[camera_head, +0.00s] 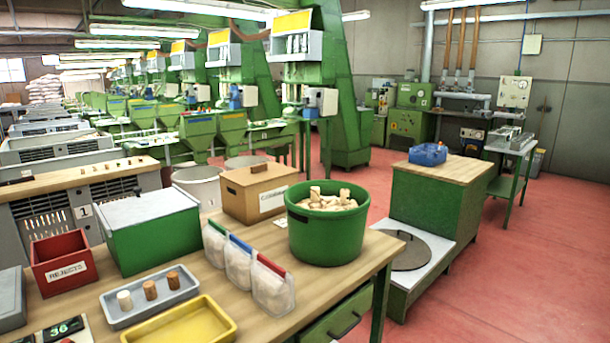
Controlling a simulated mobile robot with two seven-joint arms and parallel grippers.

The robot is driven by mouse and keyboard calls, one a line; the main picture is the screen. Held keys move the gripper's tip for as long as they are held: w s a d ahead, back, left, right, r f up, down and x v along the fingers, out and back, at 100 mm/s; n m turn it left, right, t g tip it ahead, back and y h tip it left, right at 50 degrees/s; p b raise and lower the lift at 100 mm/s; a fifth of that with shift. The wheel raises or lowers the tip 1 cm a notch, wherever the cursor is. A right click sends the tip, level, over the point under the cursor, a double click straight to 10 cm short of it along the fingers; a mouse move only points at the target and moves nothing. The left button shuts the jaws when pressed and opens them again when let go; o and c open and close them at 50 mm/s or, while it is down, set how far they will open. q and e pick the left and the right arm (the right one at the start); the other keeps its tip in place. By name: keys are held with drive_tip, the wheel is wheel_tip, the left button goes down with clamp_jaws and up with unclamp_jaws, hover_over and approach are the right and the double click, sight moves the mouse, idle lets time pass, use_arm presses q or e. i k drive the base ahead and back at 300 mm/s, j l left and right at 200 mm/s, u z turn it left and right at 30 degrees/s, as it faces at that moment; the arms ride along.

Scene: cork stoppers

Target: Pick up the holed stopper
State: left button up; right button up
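Three stoppers stand upright in a row in a shallow grey tray (187,293) on the wooden table, in the head view's lower left. One is a whitish stopper (124,300), the middle one is a brown stopper (150,290), and the right one is a darker brown stopper (173,280). They stand apart from each other. I cannot tell which of them has a hole. A green tub (327,240) at the table's right holds many pale corks (335,200). Neither of my grippers is in view.
Around the grey tray are a red REJECTS bin (62,262), a yellow tray (180,325), a green box (152,245) and several clear bags (272,288). A cardboard box (258,190) stands behind. Bare wood (330,282) lies along the table's front right. Red floor (530,270) is open at right.

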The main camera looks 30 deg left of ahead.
sight(344, 194)
drive_tip(key=i+l+u, duration=0.2)
drive_tip(key=i+u, duration=0.3)
drive_tip(key=i+l+u, duration=0.25)
drive_tip(key=u, duration=0.2)
drive_tip(key=i+l+u, duration=0.25)
drive_tip(key=l+u, duration=0.25)
drive_tip(key=i+l+u, duration=0.15)
drive_tip(key=l+u, duration=0.35)
drive_tip(key=i+l+u, duration=0.1)
drive_tip(key=l+u, duration=0.2)
drive_tip(key=l, duration=0.25)
drive_tip(key=l+u, duration=0.25)
drive_tip(key=l, duration=0.3)
